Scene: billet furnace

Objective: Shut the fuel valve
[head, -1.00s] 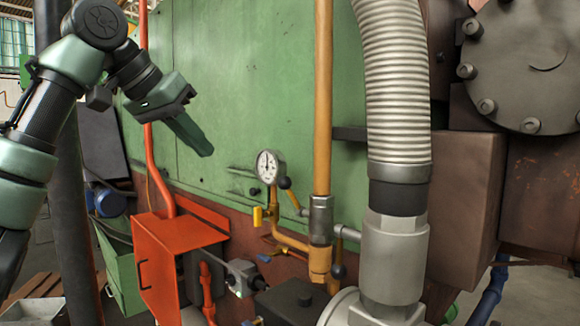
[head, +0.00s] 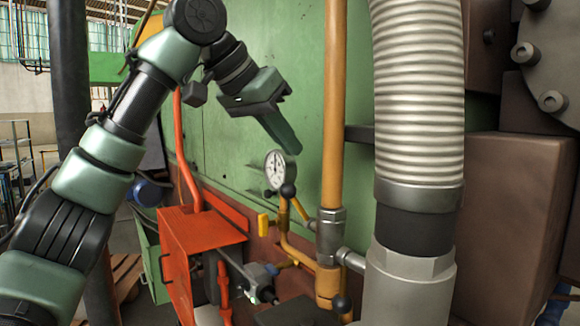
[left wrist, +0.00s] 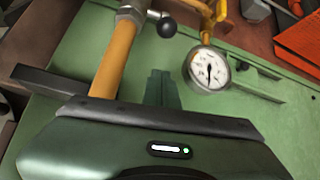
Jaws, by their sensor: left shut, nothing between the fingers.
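The fuel line is a yellow vertical pipe (head: 333,110) in front of the green furnace wall, with a grey metal valve fitting (head: 331,225) low on it. A short lever with a black ball knob (head: 288,190) slants up and left from this fitting. The knob also shows in the left wrist view (left wrist: 166,27), left of the gauge. A white-faced pressure gauge (head: 278,170) stands just behind the knob in the head view. My left gripper (head: 290,143) is shut and empty, slightly above the gauge and knob, apart from the knob. Its fingers show in the left wrist view (left wrist: 163,90). My right gripper is out of view.
A thick ribbed hose (head: 418,95) runs down right of the pipe. A red-orange box (head: 200,245) stands lower left. A small yellow handle (head: 263,225) and a second black knob (head: 342,304) sit lower. The green wall (head: 225,150) behind is flat.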

